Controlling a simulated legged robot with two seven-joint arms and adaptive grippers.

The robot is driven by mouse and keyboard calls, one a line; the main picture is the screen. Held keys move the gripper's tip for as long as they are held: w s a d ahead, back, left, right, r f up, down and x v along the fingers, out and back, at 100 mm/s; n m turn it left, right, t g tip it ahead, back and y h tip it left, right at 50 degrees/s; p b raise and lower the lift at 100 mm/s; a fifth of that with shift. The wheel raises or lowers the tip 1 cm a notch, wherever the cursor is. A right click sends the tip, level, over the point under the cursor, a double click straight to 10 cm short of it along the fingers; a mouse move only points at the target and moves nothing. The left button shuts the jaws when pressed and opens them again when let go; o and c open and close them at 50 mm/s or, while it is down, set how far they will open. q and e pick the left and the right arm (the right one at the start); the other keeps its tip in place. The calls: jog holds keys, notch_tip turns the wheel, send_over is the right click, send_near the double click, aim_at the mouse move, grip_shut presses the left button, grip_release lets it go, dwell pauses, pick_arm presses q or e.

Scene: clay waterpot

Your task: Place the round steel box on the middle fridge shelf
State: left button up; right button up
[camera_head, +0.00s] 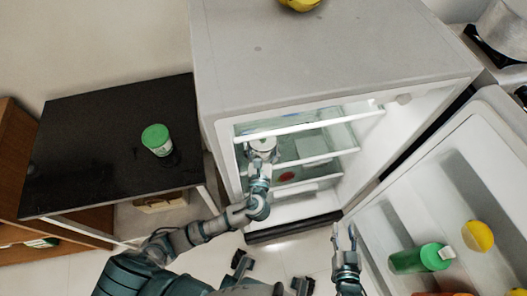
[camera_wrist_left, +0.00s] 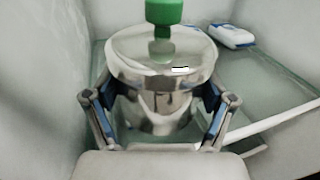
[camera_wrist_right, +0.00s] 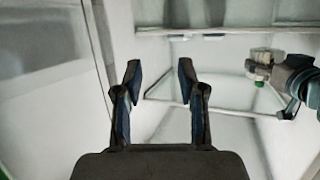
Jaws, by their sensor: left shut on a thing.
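The round steel box (camera_head: 262,144) is inside the open fridge compartment at its left side, near the upper white shelf edge (camera_head: 310,124) and above the middle shelf edge (camera_head: 310,160). In the left wrist view the steel box (camera_wrist_left: 158,78) has a shiny lid, with a green knob-like piece above it. My left gripper (camera_head: 261,158) is shut on the box, one finger on each side. Whether its base touches a shelf is hidden. My right gripper (camera_head: 345,238) is open and empty in front of the fridge; its parted fingers show in the right wrist view (camera_wrist_right: 160,78).
The fridge door (camera_head: 465,150) stands open at the right, with a green bottle (camera_head: 420,258) and a yellow fruit (camera_head: 478,236). A blue-and-white packet (camera_wrist_left: 231,35) lies behind the box. A dark table (camera_head: 95,150) with a green-lidded jar (camera_head: 157,139) stands at the left.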

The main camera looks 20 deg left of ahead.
pick_arm(q)
jog(key=shift+d+f+b, duration=0.3)
jog(key=shift+d+f, duration=0.4)
jog(key=f+b, duration=0.1)
jog(key=a+f+b, duration=0.1)
jog(key=f, duration=0.1)
jog(key=shift+w+f, duration=0.1)
jog(key=shift+f, duration=0.15)
jog(key=shift+a, duration=0.2)
jog(key=shift+d, duration=0.1)
jog(key=o, duration=0.9)
jog(key=shift+d, duration=0.2)
jog(key=shift+o, duration=1.1)
jog(key=shift+d, duration=0.1)
pick_arm(e)
notch_tip(320, 180, up, 7)
jog(key=w+t+y, duration=0.1)
jog(key=t, duration=0.4)
jog(key=shift+w+t+y, duration=0.2)
jog(key=shift+t+y, duration=0.2)
pick_arm(q)
jog(key=shift+r, duration=0.1)
pick_arm(e)
jog(key=shift+a, duration=0.15)
